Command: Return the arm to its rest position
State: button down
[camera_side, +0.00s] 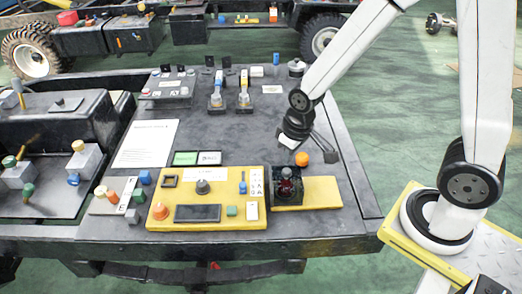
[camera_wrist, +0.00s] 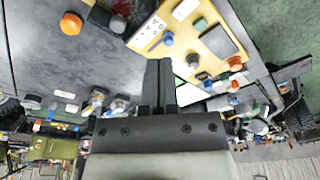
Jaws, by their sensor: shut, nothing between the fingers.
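My gripper (camera_side: 324,147) hangs above the right part of the dark work table (camera_side: 345,185), behind the orange ball in the side view. In the wrist view my gripper (camera_wrist: 158,62) shows two dark fingers pressed together with nothing between them. The fingers point over the table toward the yellow control panel (camera_wrist: 205,62). My arm is bent, reaching in from the right; its fingers look clear of every object, though their height is hard to judge.
The yellow panel (camera_side: 165,190) carries several knobs. Upright levers (camera_side: 244,90) stand farther back. Green floor (camera_side: 400,110) is open to the right of the table.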

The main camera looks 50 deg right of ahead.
jog(key=s+d+r+m, duration=0.1)
jog(key=s+d+r, duration=0.1)
jog(key=s, duration=0.3)
jog(key=shift+d+r+t, duration=0.25)
jog(key=shift+r+t, duration=0.15)
jog(key=shift+r, duration=0.45)
dwell(0.3)
